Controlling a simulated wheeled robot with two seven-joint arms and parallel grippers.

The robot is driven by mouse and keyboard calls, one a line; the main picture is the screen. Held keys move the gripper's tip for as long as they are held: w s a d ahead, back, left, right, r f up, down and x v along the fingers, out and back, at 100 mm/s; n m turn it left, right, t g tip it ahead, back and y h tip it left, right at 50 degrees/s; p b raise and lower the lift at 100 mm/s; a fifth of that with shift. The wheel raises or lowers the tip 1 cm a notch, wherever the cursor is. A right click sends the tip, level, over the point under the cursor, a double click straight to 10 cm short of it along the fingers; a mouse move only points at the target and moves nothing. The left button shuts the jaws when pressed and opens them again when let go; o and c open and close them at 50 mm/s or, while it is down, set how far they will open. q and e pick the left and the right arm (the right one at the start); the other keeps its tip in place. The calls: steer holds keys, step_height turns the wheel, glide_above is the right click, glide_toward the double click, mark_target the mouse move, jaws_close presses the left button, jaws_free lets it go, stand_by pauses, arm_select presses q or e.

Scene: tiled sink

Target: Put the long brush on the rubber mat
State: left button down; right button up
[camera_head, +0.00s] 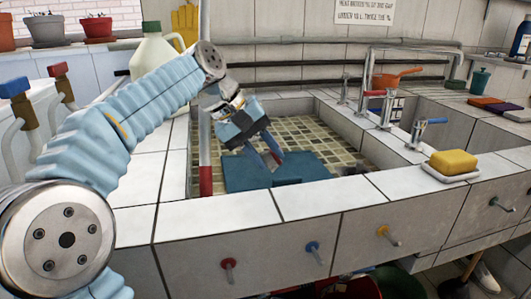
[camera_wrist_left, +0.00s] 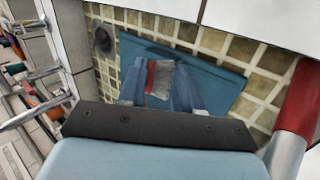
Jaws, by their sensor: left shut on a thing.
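The rubber mat (camera_head: 306,166) is a flat teal-blue sheet on the tiled floor of the sink basin. It also shows in the left wrist view (camera_wrist_left: 222,82). My left gripper (camera_head: 273,160) reaches down into the basin, above the mat. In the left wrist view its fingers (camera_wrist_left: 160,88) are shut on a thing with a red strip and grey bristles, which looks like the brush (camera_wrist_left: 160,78). Only this part of the brush shows between the fingers; the rest is hidden, and I cannot tell whether it touches the mat. My right gripper is in neither view.
A pole with a red end (camera_head: 205,180) stands at the basin's left side. A dark grey round thing (camera_wrist_left: 103,40) lies beside the mat. Taps (camera_head: 386,108) line the divider on the right. A yellow sponge (camera_head: 453,162) lies on the front right ledge. The front rim is clear.

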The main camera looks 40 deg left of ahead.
arm_select(q)
steer(key=shift+f, duration=0.3)
steer(key=c, duration=0.8)
jaws_free()
steer(key=shift+o, duration=0.2)
steer(key=shift+r, duration=0.2)
steer(key=p+v, duration=0.3)
steer(key=v, duration=0.9)
steer(key=shift+r, duration=0.15)
